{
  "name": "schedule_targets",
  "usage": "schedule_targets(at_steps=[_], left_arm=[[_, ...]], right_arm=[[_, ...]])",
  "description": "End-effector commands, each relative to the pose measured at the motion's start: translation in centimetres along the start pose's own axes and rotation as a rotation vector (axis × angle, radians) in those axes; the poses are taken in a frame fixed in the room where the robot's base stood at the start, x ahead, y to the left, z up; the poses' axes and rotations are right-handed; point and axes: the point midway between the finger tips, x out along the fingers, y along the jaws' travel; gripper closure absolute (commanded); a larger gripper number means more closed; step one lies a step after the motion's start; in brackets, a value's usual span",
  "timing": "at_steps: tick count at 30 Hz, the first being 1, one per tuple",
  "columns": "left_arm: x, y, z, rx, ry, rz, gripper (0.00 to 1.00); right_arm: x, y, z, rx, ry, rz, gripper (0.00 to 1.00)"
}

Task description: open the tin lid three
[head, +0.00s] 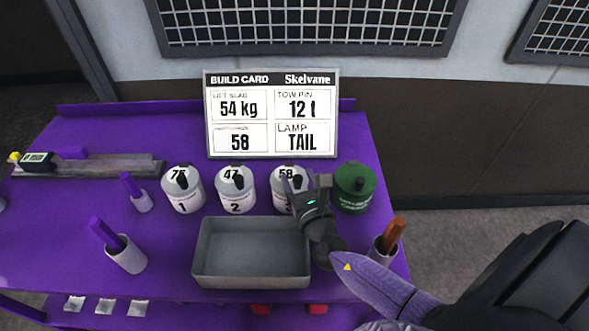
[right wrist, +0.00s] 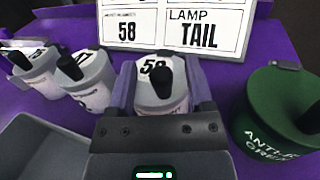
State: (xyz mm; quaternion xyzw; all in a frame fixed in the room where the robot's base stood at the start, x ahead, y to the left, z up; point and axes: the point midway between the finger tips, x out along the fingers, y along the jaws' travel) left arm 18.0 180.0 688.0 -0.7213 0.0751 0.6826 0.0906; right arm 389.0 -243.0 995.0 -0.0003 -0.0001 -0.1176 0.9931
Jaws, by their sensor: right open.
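Tin three (head: 280,199) is a white tin with a grey lid marked 58 and a black knob. It stands at the right end of a row with tin one (head: 184,190) and tin two (head: 236,190), all with lids on. My right gripper (head: 304,183) is open over tin three and hides part of its front and number. In the right wrist view, the lid of tin three (right wrist: 147,68) and its black knob (right wrist: 162,82) show between the open fingers (right wrist: 160,76). I cannot tell whether the fingers touch it. My left gripper is out of view.
A green tin (head: 355,187) stands close right of tin three. A grey tray (head: 252,281) lies in front of the row. A build card (head: 272,115) stands behind. Cups (head: 127,257) with handled tools stand left and right (head: 384,248).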

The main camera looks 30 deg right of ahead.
Motion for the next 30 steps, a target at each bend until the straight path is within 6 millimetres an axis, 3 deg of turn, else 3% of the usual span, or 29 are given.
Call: schedule_targets(at_steps=[6,16,26,30], left_arm=[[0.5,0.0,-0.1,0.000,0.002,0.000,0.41],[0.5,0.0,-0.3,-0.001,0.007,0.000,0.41],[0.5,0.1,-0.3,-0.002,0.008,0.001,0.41],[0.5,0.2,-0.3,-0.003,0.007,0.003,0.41]], right_arm=[[2.5,0.0,-0.1,0.000,0.000,0.000,0.34],[3.0,0.0,0.0,0.000,0.001,0.000,0.34],[2.9,0.0,0.0,0.000,0.000,0.000,1.00],[2.9,0.0,0.0,0.000,0.000,0.000,1.00]])
